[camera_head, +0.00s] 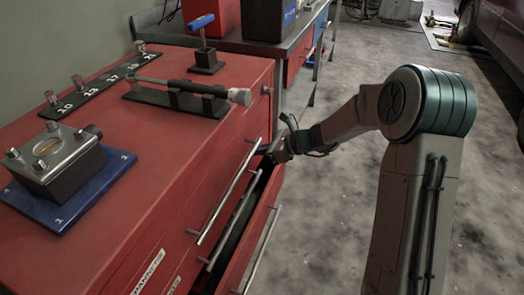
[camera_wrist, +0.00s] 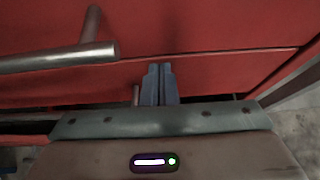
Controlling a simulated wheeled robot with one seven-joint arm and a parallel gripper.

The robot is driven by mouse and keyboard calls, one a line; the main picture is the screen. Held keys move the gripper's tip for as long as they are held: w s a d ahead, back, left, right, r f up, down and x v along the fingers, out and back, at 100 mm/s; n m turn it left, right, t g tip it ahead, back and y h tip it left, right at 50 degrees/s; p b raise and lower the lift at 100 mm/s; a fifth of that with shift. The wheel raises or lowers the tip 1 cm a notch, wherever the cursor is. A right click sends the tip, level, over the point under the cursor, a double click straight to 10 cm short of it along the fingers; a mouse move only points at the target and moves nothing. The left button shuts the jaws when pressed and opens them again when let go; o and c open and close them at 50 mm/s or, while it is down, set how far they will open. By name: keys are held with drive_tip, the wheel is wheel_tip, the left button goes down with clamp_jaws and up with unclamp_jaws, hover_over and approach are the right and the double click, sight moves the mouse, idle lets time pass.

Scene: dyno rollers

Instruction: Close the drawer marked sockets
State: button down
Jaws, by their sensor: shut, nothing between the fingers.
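A red drawer cabinet (camera_head: 190,85) fills the left of the head view. A lower drawer (camera_head: 268,215) stands out from it, with a dark gap behind its front. Its long bar handle (camera_head: 262,250) shows. The label reading "SPANNERS" (camera_head: 148,272) is partly cut off; a second label (camera_head: 171,286) below it is too cut off to read. My gripper (camera_head: 272,155) is at the far end of the drawer fronts, above the open drawer. In the wrist view my shut, empty fingers (camera_wrist: 160,70) point at red drawer fronts (camera_wrist: 215,75); contact is unclear. A metal handle (camera_wrist: 60,56) is left of them.
On the cabinet top are a metal block on a blue plate (camera_head: 68,165), a row of sockets (camera_head: 88,90), a torque wrench on a stand (camera_head: 190,97) and a blue-handled tool (camera_head: 205,50). A workbench (camera_head: 300,30) stands behind. Grey floor (camera_head: 320,210) is clear right of the drawers.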

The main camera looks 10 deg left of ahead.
drive_tip(key=shift+a+r, duration=0.3)
drive_tip(key=shift+a, duration=0.1)
drive_tip(key=d+f+p+v, duration=0.1)
drive_tip(key=f+p+v, duration=0.2)
drive_tip(key=v, duration=1.1)
drive_tip(key=s+d+r+n+h+p, duration=0.4)
drive_tip(key=s+r+n+p, duration=0.2)
drive_tip(key=s+r, duration=0.2)
drive_tip(key=s+d+r+n+h+p, duration=0.3)
drive_tip(key=s+r+n+p, duration=0.3)
drive_tip(key=s+r, duration=0.3)
drive_tip(key=s+d+r+n+h+p, duration=0.4)
drive_tip(key=s+d+r+n+p, duration=0.1)
drive_tip(key=s+r+n, duration=0.3)
drive_tip(key=shift+s+r+h+p, duration=0.3)
drive_tip(key=shift+s+r+p, duration=0.15)
drive_tip(key=shift+r+p, duration=0.15)
